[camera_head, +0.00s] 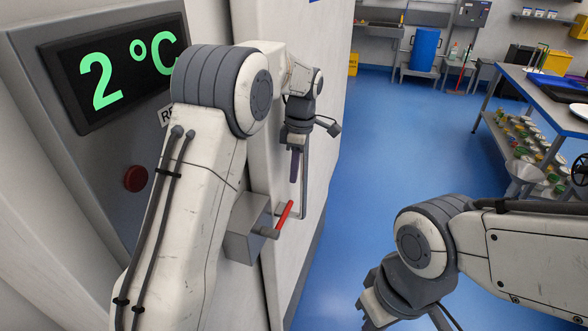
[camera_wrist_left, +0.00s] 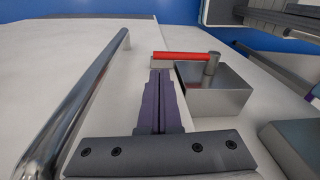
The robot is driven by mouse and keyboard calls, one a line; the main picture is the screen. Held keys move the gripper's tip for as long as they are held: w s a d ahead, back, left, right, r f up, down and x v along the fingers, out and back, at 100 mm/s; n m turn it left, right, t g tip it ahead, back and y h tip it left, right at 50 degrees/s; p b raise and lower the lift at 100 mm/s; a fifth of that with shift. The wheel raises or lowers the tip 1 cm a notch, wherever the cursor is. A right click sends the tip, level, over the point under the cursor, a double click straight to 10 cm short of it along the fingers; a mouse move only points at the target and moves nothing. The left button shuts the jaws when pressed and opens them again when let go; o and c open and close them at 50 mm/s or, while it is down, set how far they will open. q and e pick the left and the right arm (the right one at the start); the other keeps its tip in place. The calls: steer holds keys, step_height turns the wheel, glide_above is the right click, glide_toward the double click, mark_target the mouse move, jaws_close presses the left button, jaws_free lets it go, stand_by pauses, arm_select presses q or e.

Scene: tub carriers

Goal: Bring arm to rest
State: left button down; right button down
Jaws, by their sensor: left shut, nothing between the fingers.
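My left arm reaches up and forward in front of the cold-room door. My left gripper (camera_head: 295,165) points down beside the door's metal bar handle (camera_head: 305,175), which also shows in the left wrist view (camera_wrist_left: 75,110). Its purple fingers (camera_wrist_left: 160,80) are together with nothing between them. They are close to the latch box (camera_wrist_left: 212,92) and its red lever (camera_wrist_left: 180,56); I see no clear contact. In the head view the red lever (camera_head: 284,214) sticks out from the box (camera_head: 246,228). My right arm is bent at the lower right; its fingers are out of the frame.
A blue barrel (camera_head: 424,48) is at the back. The blue floor between is clear.

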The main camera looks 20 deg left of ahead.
arm_select(q)
steer(key=s+d+r+m+b, duration=0.1)
steer(key=s+d+r+m, duration=0.3)
steer(key=s+d+m, duration=0.85)
steer(key=s+a+f+m+h, duration=0.1)
steer(key=s+f+m, duration=0.2)
steer(key=s+m, duration=0.3)
steer(key=s+f+m+b, duration=0.1)
steer(key=s+f+m, duration=0.2)
steer(key=s+m, duration=0.4)
steer(key=s, duration=0.8)
steer(key=shift+s+a+t+h, duration=0.3)
steer(key=shift+a+t+h, duration=0.05)
steer(key=shift+t+h, duration=0.05)
steer(key=shift+m, duration=0.25)
